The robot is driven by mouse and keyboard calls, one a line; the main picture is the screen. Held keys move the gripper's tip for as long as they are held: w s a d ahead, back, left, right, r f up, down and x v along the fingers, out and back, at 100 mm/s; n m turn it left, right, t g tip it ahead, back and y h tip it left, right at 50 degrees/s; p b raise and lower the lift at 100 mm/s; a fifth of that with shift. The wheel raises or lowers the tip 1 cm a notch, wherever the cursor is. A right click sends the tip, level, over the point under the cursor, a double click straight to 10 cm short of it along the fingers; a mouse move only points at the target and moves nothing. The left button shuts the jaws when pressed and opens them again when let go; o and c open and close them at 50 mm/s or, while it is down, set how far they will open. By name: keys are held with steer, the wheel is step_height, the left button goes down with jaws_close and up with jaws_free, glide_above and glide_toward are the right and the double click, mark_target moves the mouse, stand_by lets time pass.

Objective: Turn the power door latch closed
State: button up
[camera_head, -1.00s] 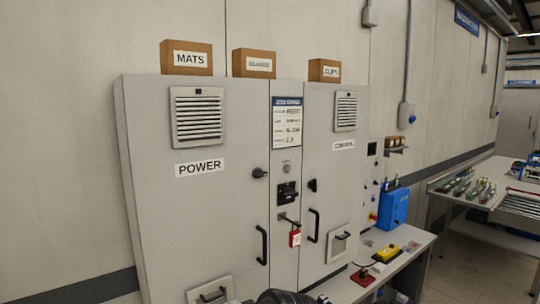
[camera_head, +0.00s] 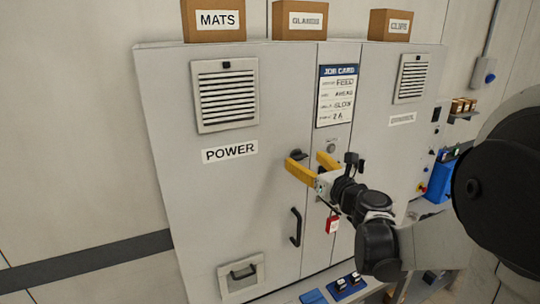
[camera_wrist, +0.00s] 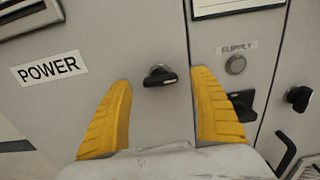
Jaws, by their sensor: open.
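The power door (camera_head: 215,195) is the left cabinet door, marked by the POWER label (camera_head: 230,151), and it looks shut. Its black latch (camera_wrist: 160,77) shows in the wrist view as a short knob with its handle lying near level, pointing right. In the head view the latch (camera_head: 299,155) is partly hidden behind my gripper. My gripper (camera_head: 308,168) has two yellow fingers spread apart and holds nothing. In the wrist view my gripper (camera_wrist: 161,105) has one finger on each side of the latch, which sits between and beyond the tips. I cannot tell any contact.
A black door handle (camera_head: 296,227) stands below the latch. To the right are the SUPPLY button (camera_wrist: 235,64), a black switch (camera_wrist: 242,104), a red tag (camera_head: 332,224) and the control door's knob (camera_wrist: 298,98). Boxes (camera_head: 214,20) stand on top.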

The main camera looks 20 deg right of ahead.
mark_target(300, 159)
steer(key=shift+w, duration=1.65)
steer(key=c, duration=1.2)
steer(key=shift+a, duration=0.1)
steer(key=n+b, duration=0.1)
steer(key=n, duration=0.3)
steer(key=shift+s+a+n, duration=0.1)
steer(key=shift+n, duration=0.3)
steer(key=n+b, duration=0.1)
steer(key=n, duration=0.3)
steer(key=shift+a+n, duration=0.1)
steer(key=shift+n, duration=0.2)
steer(key=n+b, duration=0.1)
steer(key=n, duration=0.3)
steer(key=shift+f, duration=0.15)
steer(key=shift+n, duration=2.1)
